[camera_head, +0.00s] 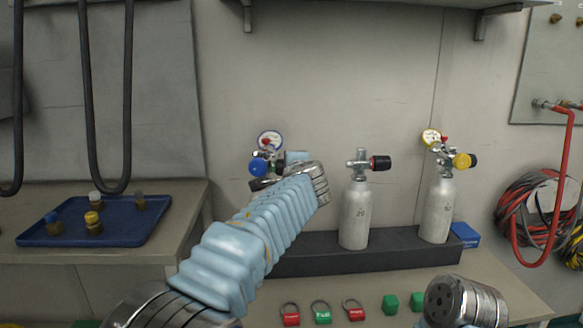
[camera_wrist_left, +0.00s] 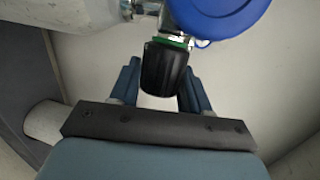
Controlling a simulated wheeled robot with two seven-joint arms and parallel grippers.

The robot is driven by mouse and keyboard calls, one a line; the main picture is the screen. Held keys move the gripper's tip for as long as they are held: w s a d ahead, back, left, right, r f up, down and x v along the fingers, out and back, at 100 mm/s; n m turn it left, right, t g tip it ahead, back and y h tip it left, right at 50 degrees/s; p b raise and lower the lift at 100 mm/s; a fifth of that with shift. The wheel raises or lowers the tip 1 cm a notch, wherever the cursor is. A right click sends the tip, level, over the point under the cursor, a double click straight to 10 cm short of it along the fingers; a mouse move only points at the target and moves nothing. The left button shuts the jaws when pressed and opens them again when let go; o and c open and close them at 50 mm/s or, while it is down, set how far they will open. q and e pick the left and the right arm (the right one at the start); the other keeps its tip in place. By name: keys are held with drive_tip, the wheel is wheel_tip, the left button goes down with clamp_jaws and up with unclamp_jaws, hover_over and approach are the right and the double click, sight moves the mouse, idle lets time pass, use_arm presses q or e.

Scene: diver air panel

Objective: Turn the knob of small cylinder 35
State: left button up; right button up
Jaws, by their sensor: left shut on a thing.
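My left gripper (camera_head: 292,157) reaches to the valve of the leftmost cylinder, whose body is hidden behind my arm. In the left wrist view its blue fingers stand on both sides of a black ribbed knob (camera_wrist_left: 166,68) with a green ring, and they are shut on it. A regulator with a blue cap (camera_head: 258,167) and a gauge (camera_head: 270,141) sits on that valve. The right cylinder (camera_head: 437,210) carries a yellow-capped regulator (camera_head: 463,160). I cannot read which number is 35. My right gripper is not visible.
The cylinders stand in a dark rack (camera_head: 310,262) on the bench. Several red and green tags and green blocks (camera_head: 390,303) lie in front. A blue tray (camera_head: 120,232) with fittings is at left. Part of my right arm shows at bottom right. A red hose (camera_head: 568,170) hangs at right.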

use_arm(q)
drive_tip(key=o, duration=1)
drive_tip(key=shift+s+b, duration=0.3)
drive_tip(key=shift+s, duration=0.1)
drive_tip(key=shift+b+v, duration=2)
drive_tip(key=shift+v, duration=4.5)
